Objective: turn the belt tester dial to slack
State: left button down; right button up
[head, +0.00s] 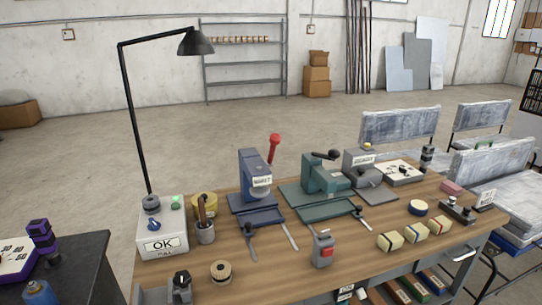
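I cannot tell for sure which thing is the belt tester. A white box (176,243) with a sign reading OK and smaller text below it stands at the left end of the wooden workbench. A dark blue knob (154,225) and a green button (175,203) are on it. A white board with dark markings (401,171) lies at the bench's far right. Another white board (14,257) with dark markings is on the dark table at the left edge. Any dial setting is too small to read. Neither of my grippers is in view.
The workbench (285,262) holds a blue press (255,175), a green press (322,177), a grey machine (362,167), a red-buttoned switch box (323,250) and several small blocks. A tall black lamp (130,110) rises at the left. Padded seats (400,125) stand behind right.

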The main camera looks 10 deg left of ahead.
aim_at(154, 225)
jog(key=j+u, duration=0.4)
jog(key=i+j+u, duration=0.1)
jog(key=j+u, duration=0.25)
